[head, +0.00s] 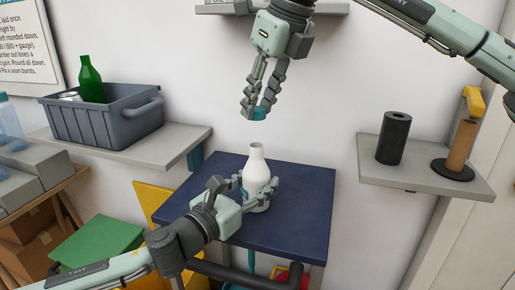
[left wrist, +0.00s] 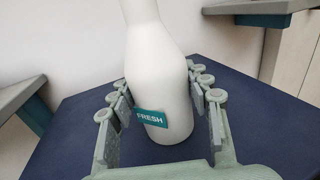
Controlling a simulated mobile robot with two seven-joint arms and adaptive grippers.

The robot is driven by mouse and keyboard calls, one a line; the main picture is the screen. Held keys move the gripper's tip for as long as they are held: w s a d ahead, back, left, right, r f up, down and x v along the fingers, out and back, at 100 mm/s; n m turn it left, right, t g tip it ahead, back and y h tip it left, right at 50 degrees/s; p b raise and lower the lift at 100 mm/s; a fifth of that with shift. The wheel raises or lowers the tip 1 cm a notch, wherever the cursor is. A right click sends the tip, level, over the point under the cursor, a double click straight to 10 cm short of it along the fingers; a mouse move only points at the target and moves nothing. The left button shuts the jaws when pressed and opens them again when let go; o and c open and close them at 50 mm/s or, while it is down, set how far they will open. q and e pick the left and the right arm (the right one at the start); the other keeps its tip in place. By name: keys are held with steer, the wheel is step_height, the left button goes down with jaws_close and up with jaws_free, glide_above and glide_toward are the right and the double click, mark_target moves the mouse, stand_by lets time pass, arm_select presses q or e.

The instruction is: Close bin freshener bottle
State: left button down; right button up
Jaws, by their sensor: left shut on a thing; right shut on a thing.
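A white bottle (head: 257,168) stands upright on a dark blue table top (head: 305,200). Its neck is open at the top. In the left wrist view the bottle (left wrist: 158,70) shows a teal label reading "FRESH" (left wrist: 150,118). My left gripper (head: 258,194) is shut around the bottle's lower body, with a finger on each side. My right gripper (head: 258,106) points down above the bottle, its fingers shut on a small teal cap (head: 259,113). The cap is held clear above the bottle mouth, with a gap between them.
A grey crate (head: 105,120) with a green bottle (head: 91,80) sits on the left shelf (head: 180,142). A black cylinder (head: 394,138) and a brown roll on a stand (head: 461,150) are on the right shelf (head: 425,178). The blue table around the bottle is clear.

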mark_target(256, 145)
steer(key=shift+f, duration=1.95)
steer(key=shift+f, duration=0.1)
steer(key=shift+f, duration=0.8)
steer(key=shift+f, duration=0.55)
